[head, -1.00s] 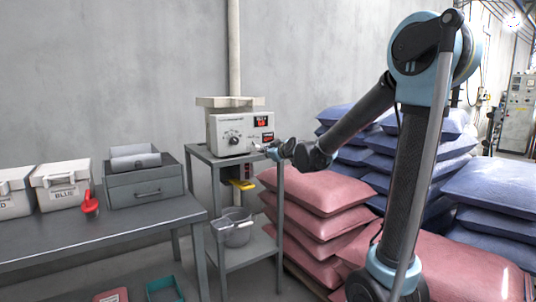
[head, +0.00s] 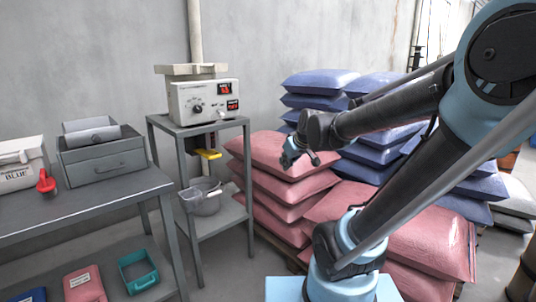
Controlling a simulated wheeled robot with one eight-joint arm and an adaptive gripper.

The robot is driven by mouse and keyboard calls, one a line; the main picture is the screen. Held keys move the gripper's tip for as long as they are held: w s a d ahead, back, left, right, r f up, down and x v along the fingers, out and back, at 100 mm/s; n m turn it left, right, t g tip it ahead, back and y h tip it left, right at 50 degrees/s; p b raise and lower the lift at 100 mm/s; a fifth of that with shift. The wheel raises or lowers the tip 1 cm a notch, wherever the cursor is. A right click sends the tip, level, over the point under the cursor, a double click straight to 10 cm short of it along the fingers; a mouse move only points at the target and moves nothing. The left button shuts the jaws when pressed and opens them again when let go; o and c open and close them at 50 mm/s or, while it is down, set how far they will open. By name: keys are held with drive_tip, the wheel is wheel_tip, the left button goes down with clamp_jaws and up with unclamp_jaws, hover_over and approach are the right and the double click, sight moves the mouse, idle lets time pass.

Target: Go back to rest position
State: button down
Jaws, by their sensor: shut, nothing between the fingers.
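My gripper (head: 289,160) is at the end of my bent arm, in front of the stacked pink sacks (head: 290,205). It is small in the head view, looks shut and holds nothing. It is to the right of the weighing device (head: 207,101) and apart from it. My arm reaches in from the right side of the picture, with its elbow at the upper right.
The device stands on a grey metal stand (head: 220,221) with a grey bucket (head: 205,198) on its lower shelf. Blue sacks (head: 385,170) stack behind.

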drive_tip(key=s+d+f+m+g+h, duration=0.1)
drive_tip(key=s+d+f, duration=0.4)
drive_tip(key=s, duration=0.5)
drive_tip(key=s+d+f+m+g+h, duration=0.2)
drive_tip(key=s+d+f+m+g, duration=0.2)
drive_tip(key=s, duration=0.6)
drive_tip(key=d+f+m, duration=0.1)
drive_tip(key=d+f, duration=0.1)
drive_tip(key=d, duration=0.1)
drive_tip(key=shift+s+d+h, duration=0.25)
drive_tip(key=shift+s+h, duration=0.05)
drive_tip(key=shift+w+f, duration=0.2)
drive_tip(key=shift+w, duration=0.3)
